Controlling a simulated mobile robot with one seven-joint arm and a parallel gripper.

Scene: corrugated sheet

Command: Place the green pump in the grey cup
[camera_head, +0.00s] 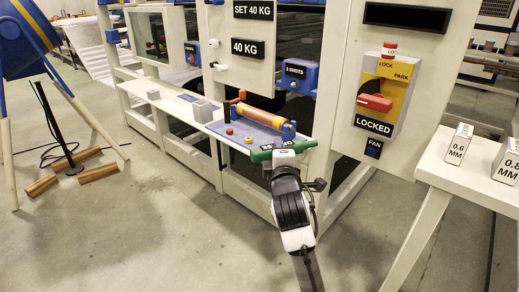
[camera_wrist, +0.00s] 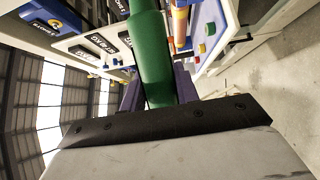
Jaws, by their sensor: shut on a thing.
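The green pump (camera_head: 297,147) is a long green cylinder lying roughly level in my gripper (camera_head: 283,158), at the right end of the white shelf. In the wrist view the green pump (camera_wrist: 152,60) runs away from the gripper between its dark fingers (camera_wrist: 158,95). My gripper is shut on it. A grey box-shaped thing (camera_head: 202,111) stands on the shelf to the left, apart from the gripper. A smaller grey one (camera_head: 153,95) stands farther left. I cannot tell whether either is the grey cup, as no opening shows.
An orange roller (camera_head: 260,114) with a red crank and blue supports lies behind the gripper, near red and yellow knobs (camera_head: 248,140) on a blue mat. A white panel with a red lock handle (camera_head: 374,102) rises at right. A white table (camera_head: 470,186) stands at far right.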

